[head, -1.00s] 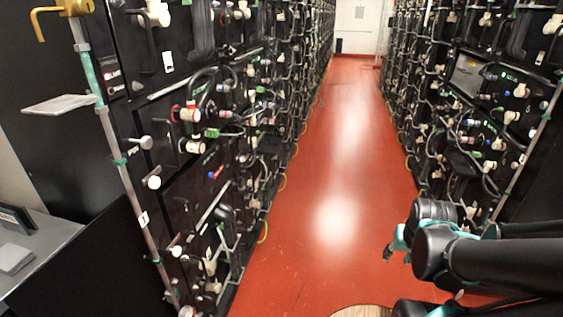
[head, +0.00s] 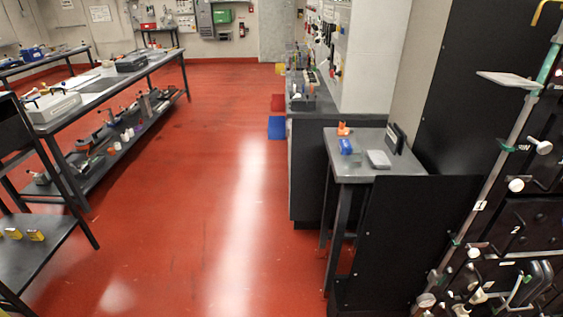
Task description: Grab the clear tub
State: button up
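I cannot tell for sure which thing is the clear tub. A small pale, flat-looking box (head: 379,159) lies on the small grey table (head: 358,177) right of centre; it is too small to tell whether it is clear. A larger whitish box (head: 53,108) stands on the long bench at the left. My gripper is not in view now.
On the small table are a blue item (head: 345,146), an orange item (head: 343,129) and a dark upright frame (head: 395,139). A black panel (head: 395,240) fronts it. A long bench (head: 118,86) stands left. The red floor (head: 205,200) between is clear.

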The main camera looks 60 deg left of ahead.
aim_at(354, 157)
jog(key=u, duration=1.65)
